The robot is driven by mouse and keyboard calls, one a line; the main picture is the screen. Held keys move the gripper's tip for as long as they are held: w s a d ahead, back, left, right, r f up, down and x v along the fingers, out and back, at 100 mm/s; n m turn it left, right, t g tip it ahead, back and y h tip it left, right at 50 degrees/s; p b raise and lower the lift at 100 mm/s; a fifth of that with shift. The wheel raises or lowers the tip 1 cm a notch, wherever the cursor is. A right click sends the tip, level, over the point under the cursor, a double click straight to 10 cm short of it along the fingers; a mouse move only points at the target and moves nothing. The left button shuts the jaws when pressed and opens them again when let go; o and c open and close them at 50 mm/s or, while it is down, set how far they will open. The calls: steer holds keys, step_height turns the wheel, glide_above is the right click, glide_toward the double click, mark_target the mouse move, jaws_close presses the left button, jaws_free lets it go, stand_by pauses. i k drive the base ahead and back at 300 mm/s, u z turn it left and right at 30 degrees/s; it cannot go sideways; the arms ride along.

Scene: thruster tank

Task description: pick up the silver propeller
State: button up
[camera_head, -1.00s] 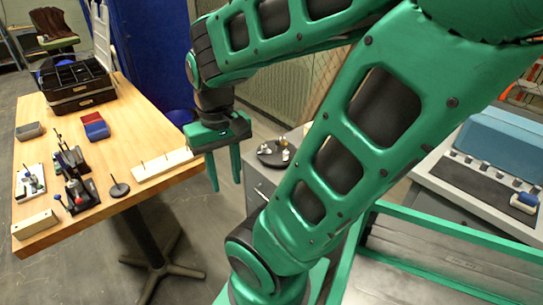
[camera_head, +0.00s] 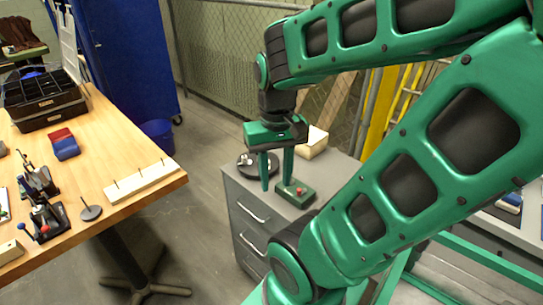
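My gripper (camera_head: 276,187) points down in front of the grey drawer cabinet's top, its two green fingers apart with nothing visible between them. A dark round dish (camera_head: 246,171) on the cabinet is partly hidden behind the left finger. Small pale or silvery pieces (camera_head: 243,160) lie on the dish. They are too small to tell whether one is the silver propeller. I cannot make out the propeller for certain anywhere else.
The grey cabinet (camera_head: 245,218) also carries a green box with a red button (camera_head: 297,192) and a pale block (camera_head: 313,145). At left, a wooden table (camera_head: 115,140) holds a pegged board (camera_head: 142,182), a black toolbox (camera_head: 42,100) and small fixtures. Grey floor lies between.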

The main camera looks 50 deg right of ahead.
mark_target(244, 161)
steer(key=z, duration=2.1)
steer(key=k, duration=0.8)
steer(key=u, duration=0.95)
steer(key=i, duration=1)
steer(key=u, duration=0.05)
